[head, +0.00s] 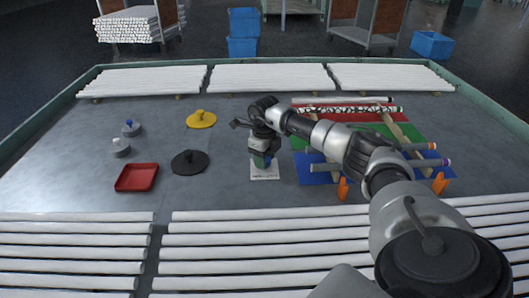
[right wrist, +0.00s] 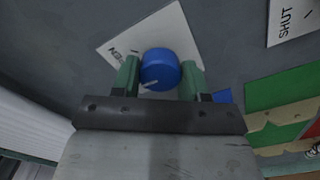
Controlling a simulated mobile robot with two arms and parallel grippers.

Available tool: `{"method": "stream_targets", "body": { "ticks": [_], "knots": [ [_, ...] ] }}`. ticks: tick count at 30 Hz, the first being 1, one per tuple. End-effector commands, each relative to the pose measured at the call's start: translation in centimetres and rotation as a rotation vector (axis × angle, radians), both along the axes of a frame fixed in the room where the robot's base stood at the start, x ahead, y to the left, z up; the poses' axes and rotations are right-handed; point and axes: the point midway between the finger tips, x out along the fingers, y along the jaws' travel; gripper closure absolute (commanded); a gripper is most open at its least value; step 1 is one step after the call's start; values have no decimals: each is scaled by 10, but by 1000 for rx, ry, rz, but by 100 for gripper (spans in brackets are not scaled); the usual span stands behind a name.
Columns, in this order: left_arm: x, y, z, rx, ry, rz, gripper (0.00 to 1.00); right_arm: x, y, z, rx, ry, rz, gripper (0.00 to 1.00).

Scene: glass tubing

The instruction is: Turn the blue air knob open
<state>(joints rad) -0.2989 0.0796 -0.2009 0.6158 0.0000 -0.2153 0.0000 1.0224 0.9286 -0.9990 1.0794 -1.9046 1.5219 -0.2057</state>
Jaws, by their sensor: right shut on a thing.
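The blue knob (right wrist: 160,66) shows in the right wrist view, round, with a pale pointer line toward the lower left. It sits over a white card (right wrist: 178,28) whose lettering is partly covered; I cannot read it surely. My right gripper (right wrist: 160,76) has one green finger on each side of the knob and is shut on it. In the head view the right gripper (head: 262,160) points down at the white card (head: 264,174), and the knob is mostly hidden there. A second card, marked SHUT (right wrist: 287,20), lies at the upper right of the wrist view. My left gripper is not in view.
Left of the gripper are a black disc (head: 190,163), a yellow disc (head: 201,119), a red tray (head: 136,178) and two small grey pieces. Right are blue, green and red mats with tubes on supports, partly behind my arm. White tubes line the table's front and back.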

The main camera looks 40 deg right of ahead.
Motion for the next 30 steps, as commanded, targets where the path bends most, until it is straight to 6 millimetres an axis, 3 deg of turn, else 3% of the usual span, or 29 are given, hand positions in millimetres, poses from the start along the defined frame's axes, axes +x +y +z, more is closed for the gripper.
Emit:
{"method": "stream_targets", "body": {
  "ticks": [18,30],
  "knots": [
    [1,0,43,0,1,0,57,1,0,4,-2,-3,-549,80],
    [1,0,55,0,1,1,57,1,-1,2,-2,-4,-754,80]
  ]
}}
